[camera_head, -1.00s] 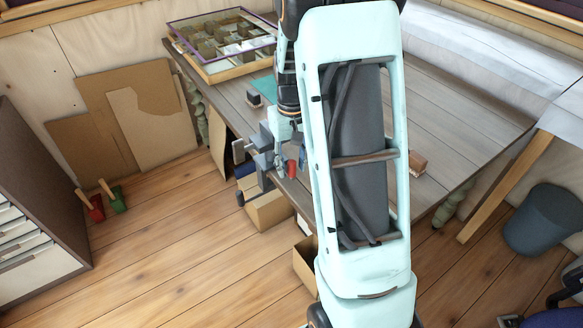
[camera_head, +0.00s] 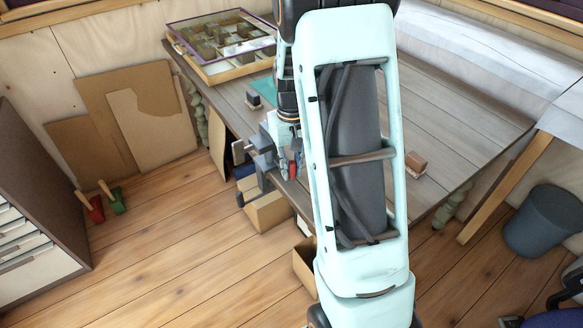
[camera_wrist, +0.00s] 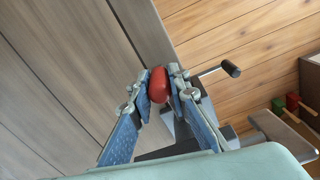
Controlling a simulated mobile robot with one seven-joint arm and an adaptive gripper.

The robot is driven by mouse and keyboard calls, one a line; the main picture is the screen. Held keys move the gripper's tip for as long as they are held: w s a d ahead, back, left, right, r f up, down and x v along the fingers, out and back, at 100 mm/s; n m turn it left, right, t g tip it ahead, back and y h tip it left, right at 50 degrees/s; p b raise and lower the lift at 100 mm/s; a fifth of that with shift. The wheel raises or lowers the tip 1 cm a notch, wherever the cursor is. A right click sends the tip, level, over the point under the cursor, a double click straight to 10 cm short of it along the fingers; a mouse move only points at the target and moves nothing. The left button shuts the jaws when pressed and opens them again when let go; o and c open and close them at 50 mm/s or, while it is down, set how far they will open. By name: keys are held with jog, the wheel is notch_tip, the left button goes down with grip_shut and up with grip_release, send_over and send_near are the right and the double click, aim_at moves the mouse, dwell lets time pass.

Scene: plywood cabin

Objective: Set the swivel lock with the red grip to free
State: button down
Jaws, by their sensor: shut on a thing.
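The red grip (camera_wrist: 158,85) of the swivel lock sits between my fingertips in the wrist view. My gripper (camera_wrist: 162,84) is shut on it, with one finger at each side. In the head view the red grip (camera_head: 293,171) shows as a small patch at the table's edge, beside the grey vise (camera_head: 263,160). My fingers and arm partly cover it there. The lock's body under the grip is mostly hidden, so its setting cannot be told.
A bar with a black knob (camera_wrist: 231,68) sticks out near my right finger. The wooden table (camera_head: 455,110) bears a compartment tray (camera_head: 218,68) at the back left and a brown block (camera_head: 416,162). Cardboard boxes (camera_head: 268,212) stand on the floor under the edge.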

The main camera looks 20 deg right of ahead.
jog(key=shift+a, duration=0.1)
jog(key=w+a+m+p, duration=0.1)
jog(key=a+m+p, duration=0.2)
jog(key=a+m, duration=0.4)
jog(key=shift+w+a+m, duration=0.2)
jog(key=shift+w+m, duration=0.1)
jog(key=shift+m, duration=0.7)
jog(key=shift+r, duration=0.1)
jog(key=c, duration=1.8)
grip_release()
notch_tip(320, 180, up, 12)
